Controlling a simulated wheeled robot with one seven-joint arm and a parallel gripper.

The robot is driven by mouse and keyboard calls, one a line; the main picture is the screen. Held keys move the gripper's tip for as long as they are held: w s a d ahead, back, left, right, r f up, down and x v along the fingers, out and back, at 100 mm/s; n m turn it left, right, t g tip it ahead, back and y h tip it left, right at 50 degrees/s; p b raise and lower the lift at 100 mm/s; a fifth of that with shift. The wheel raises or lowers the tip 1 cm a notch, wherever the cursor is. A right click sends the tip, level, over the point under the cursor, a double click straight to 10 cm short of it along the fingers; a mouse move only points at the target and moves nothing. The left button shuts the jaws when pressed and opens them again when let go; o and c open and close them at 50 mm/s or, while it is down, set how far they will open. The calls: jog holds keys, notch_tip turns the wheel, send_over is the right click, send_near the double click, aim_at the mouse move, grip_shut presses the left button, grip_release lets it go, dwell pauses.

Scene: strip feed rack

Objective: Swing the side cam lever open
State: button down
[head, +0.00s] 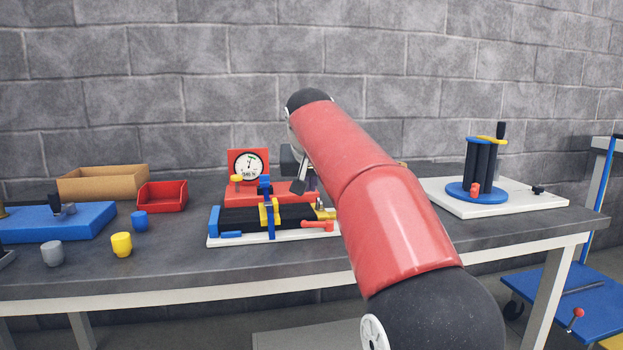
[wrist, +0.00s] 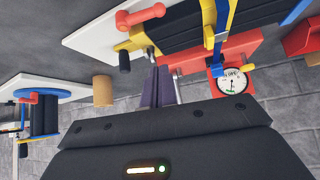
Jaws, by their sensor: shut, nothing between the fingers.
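The strip feed rack stands on a white base plate (head: 222,242) with black ribbed bars, and shows upside down in the wrist view. A red lever (head: 318,226) sticks out at its front right; it also shows in the wrist view (wrist: 140,17). Beside it is a yellow bracket (wrist: 133,43) with a black knob (wrist: 124,62). I cannot tell which of these is the side cam lever. My gripper (wrist: 158,72) is shut and empty, its fingertips close to the bracket's end; contact is unclear. My gripper (head: 298,188) hangs over the rack's right rear in the head view.
A dial gauge (head: 248,164) on a red plate stands behind the rack. A blue strap (head: 270,222) crosses the bars. A tan cylinder (wrist: 103,91) stands close to the gripper. Cups and a red bin (head: 162,196) lie left; a blue spool stand (head: 476,190) is right.

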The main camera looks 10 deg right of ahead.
aim_at(311, 222)
jog(key=x, duration=0.4)
jog(key=shift+s+a+f+b, duration=0.1)
jog(key=shift+s+f+b, duration=0.2)
jog(key=shift+f, duration=0.25)
jog(key=shift+s+f+b, duration=0.25)
jog(key=shift+f+b, duration=0.15)
jog(key=shift+f, duration=0.15)
jog(key=shift+s+a+f, duration=0.15)
jog(key=shift+s+f, duration=0.35)
jog(key=shift+f, duration=0.1)
